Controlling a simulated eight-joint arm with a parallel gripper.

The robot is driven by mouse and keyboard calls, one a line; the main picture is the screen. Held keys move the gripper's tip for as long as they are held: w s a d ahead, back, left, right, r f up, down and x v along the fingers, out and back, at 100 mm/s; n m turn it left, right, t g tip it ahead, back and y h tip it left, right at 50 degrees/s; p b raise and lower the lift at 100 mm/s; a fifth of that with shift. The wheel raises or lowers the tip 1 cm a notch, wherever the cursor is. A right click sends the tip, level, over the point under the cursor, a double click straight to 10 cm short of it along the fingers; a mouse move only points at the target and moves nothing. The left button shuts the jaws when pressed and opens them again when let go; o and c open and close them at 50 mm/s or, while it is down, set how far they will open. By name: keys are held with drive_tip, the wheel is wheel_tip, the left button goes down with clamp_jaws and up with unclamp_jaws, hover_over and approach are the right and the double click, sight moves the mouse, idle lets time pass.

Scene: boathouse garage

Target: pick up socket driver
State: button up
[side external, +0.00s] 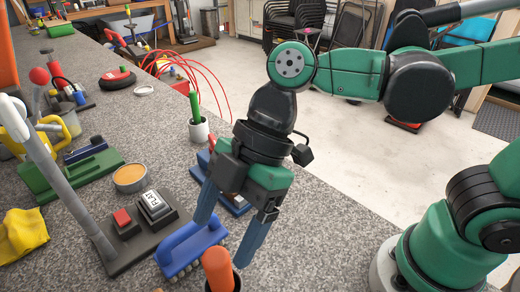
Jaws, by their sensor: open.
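I cannot tell for certain which thing is the socket driver. An orange handle (217,268) stands upright in a dark holder at the bottom edge, its lower part cut off. A green handle (194,106) stands upright in a white cup (199,131) farther back. My gripper (230,227) points down over the worktop with its two blue-grey fingers apart and nothing visible between them. In the picture the fingertips are just above the orange handle. The depth gap between them is unclear.
A blue brush (190,250) lies left of my gripper, partly behind a finger. A dark base with a red button and a key marked FLAT (155,207) and a grey post is farther left. Worktop right of my gripper is clear.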

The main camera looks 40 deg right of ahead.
sight(212, 275)
wheel_tip(212, 275, down, 3)
drive_tip(key=shift+r, duration=0.1)
drive_tip(key=shift+x, duration=2.75)
drive_tip(key=shift+w, duration=0.1)
clamp_jaws()
